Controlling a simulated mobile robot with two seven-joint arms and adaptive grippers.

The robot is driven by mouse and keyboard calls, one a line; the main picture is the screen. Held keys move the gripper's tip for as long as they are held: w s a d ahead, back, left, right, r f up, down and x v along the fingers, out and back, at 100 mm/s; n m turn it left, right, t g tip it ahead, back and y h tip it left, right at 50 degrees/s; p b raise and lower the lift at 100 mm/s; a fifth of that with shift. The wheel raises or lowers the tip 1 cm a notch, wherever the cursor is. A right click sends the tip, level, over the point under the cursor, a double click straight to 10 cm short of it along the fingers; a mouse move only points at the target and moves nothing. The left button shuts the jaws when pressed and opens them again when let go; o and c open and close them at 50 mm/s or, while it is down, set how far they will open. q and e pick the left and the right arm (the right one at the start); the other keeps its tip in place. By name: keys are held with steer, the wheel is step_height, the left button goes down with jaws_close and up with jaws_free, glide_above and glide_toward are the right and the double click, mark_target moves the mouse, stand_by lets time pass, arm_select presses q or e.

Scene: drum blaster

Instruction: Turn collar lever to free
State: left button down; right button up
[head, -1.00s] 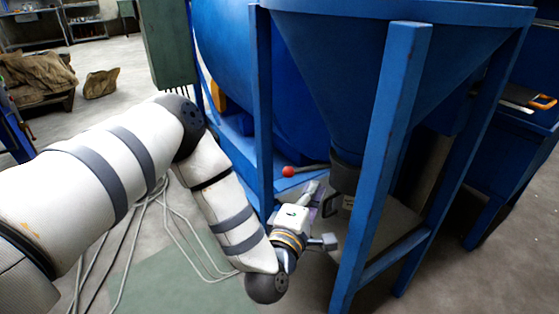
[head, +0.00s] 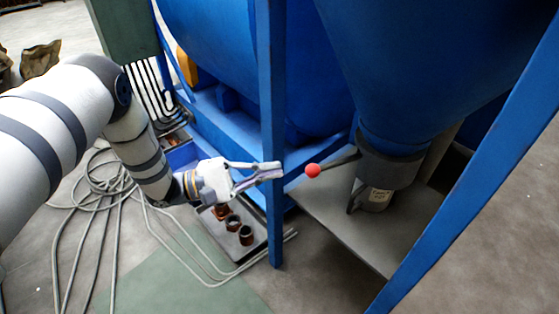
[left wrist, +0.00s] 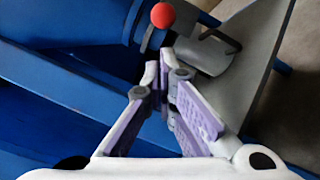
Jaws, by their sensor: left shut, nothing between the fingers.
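The collar lever is a dark rod with a red ball knob (head: 313,170) on its left end. It comes out of the grey collar (head: 390,168) at the bottom of the blue hopper cone (head: 410,75). My left gripper (head: 279,169) is shut and empty, its tips pointing right at the knob with a small gap between. In the left wrist view the knob (left wrist: 163,15) is just beyond the shut fingertips (left wrist: 166,62), and the grey collar (left wrist: 206,50) lies to its right. My right gripper is not in view.
A blue upright post (head: 271,110) stands behind my left fingers, close to them. A slanting blue leg (head: 480,190) is on the right. A grey plate (head: 350,225) lies below the collar. A tray (head: 238,255) with small brown cups and loose cables (head: 85,200) are on the floor.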

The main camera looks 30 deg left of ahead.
arm_select(q)
steer(key=f+x, duration=0.1)
steer(key=x, duration=0.7)
steer(key=shift+r+b, duration=0.45)
steer(key=shift+r, duration=0.1)
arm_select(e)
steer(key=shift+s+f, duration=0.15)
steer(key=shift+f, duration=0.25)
arm_select(q)
steer(key=shift+d, duration=0.15)
